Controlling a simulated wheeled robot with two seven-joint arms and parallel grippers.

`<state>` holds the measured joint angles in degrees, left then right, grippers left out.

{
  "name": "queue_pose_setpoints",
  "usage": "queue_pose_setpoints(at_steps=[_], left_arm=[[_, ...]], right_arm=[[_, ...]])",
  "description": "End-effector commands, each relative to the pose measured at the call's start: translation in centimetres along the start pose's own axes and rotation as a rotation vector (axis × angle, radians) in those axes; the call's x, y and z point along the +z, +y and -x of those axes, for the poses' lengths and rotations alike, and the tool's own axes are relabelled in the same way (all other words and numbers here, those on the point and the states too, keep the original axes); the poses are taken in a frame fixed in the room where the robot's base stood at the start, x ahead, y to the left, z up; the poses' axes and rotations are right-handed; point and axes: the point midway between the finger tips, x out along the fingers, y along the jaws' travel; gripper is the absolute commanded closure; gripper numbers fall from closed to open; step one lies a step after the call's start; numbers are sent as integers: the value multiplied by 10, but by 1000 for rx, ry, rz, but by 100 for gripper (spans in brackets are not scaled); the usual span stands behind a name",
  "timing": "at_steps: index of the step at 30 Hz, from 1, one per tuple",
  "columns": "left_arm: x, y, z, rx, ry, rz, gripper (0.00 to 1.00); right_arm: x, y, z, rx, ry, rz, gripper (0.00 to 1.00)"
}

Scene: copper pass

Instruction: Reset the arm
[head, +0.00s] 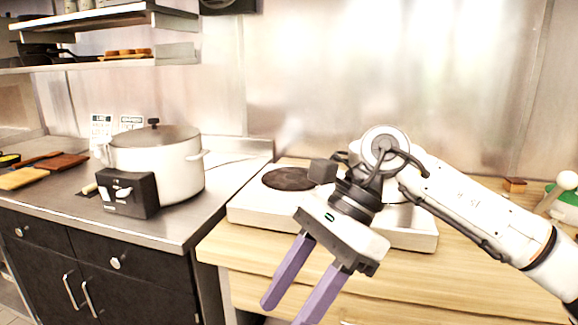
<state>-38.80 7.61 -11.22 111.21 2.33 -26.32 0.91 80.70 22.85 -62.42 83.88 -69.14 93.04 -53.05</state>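My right arm comes in from the right in the head view. Its gripper (302,302) has two purple fingers pointing down and left, held apart with nothing between them. It is in front of the wooden counter's front edge, with the lower fingertip near the bottom of the picture. The wrist and forearm hide part of the white cooktop (253,212) behind them. My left gripper does not show.
A white lidded pot (178,168) stands on the dark-fronted steel counter at left, with a small black box (130,195) in front. Cutting boards (25,177) lie at far left. Shelves (100,63) hang above. A green and white object (565,201) is at far right.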

Motion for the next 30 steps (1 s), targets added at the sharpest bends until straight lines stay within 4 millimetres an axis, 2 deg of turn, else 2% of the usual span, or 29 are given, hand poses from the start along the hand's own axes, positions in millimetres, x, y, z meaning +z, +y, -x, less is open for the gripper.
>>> queue_pose_setpoints(at_steps=[1,3,6,9,11,13,16,19,23,24,26,27,30], left_arm=[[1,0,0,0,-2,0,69],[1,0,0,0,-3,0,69],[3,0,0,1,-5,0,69],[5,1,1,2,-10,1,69],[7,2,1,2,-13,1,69],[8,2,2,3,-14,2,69],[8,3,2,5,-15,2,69],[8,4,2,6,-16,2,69],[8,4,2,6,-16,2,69],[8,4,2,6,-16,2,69],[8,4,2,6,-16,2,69],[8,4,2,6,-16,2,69],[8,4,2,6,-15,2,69]], right_arm=[[14,2,-20,17,-112,-33,55],[39,4,-39,33,-291,-100,55],[76,3,-54,67,-587,-245,55],[101,-3,-51,107,-879,-432,55],[108,-10,-44,134,-1049,-559,55],[105,-21,-34,171,-1242,-723,55],[81,-40,-21,226,-1506,-978,55],[37,-56,-17,287,-1754,-1259,55],[-46,-63,-34,364,-2054,-1652,55],[-75,-61,-45,388,-2140,-1778,55],[-116,-52,-64,417,-2255,-1958,55],[-142,-44,-79,-434,2318,2069,55],[-200,-14,-121,-385,2036,1934,55]])
